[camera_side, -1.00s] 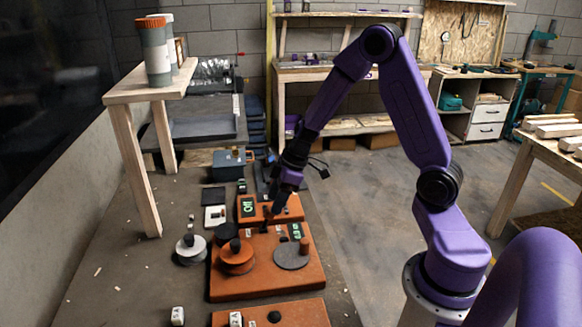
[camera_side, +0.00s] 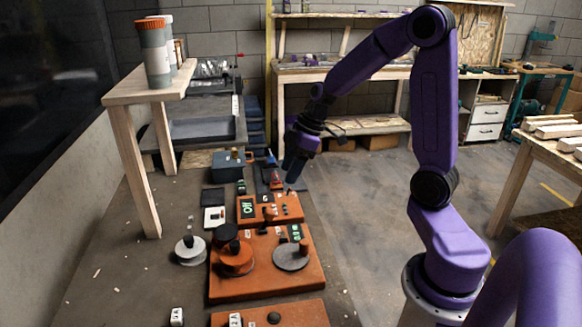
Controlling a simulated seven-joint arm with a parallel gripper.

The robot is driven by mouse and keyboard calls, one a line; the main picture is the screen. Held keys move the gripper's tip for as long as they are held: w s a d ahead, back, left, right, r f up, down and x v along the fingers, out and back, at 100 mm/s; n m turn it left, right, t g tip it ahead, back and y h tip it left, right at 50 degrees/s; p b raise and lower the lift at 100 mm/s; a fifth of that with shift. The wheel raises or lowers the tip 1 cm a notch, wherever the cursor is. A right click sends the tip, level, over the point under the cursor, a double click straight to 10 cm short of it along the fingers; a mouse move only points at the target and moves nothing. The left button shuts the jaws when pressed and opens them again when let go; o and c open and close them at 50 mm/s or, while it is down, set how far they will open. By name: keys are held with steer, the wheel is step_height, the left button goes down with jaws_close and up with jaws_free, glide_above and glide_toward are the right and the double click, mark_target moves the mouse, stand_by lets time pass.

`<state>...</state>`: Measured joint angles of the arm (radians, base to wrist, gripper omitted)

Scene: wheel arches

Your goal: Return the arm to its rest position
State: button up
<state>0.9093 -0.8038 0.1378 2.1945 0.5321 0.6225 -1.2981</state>
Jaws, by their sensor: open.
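My gripper (camera_side: 292,172) hangs at the end of my purple arm, above the far right part of the bench and pointing down. It is open, and nothing shows in it. It is clear of the orange board (camera_side: 268,268), which lies below and nearer the camera. A smaller orange panel (camera_side: 285,209) with a green-lit display lies behind the board.
A white spool-like disc (camera_side: 190,251) sits left of the board. A wooden shelf (camera_side: 125,93) with grey canisters (camera_side: 155,55) stands at the left. A blue-grey box (camera_side: 230,166) is at the back. A wooden workbench (camera_side: 345,74) lies behind my arm.

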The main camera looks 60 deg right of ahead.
steer(key=s+a+n+g, duration=0.1)
steer(key=s+a+g, duration=0.1)
steer(key=s+a, duration=0.5)
steer(key=s+a+r+n+h, duration=0.1)
steer(key=s+a, duration=0.2)
steer(key=s, duration=0.6)
steer(key=s+a+n+g+h, duration=0.1)
steer(key=s+a, duration=0.2)
steer(key=s, duration=0.6)
steer(key=shift+a+r+n+h, duration=0.25)
steer(key=shift+r+n+h, duration=0.05)
steer(key=shift+r+h, duration=0.1)
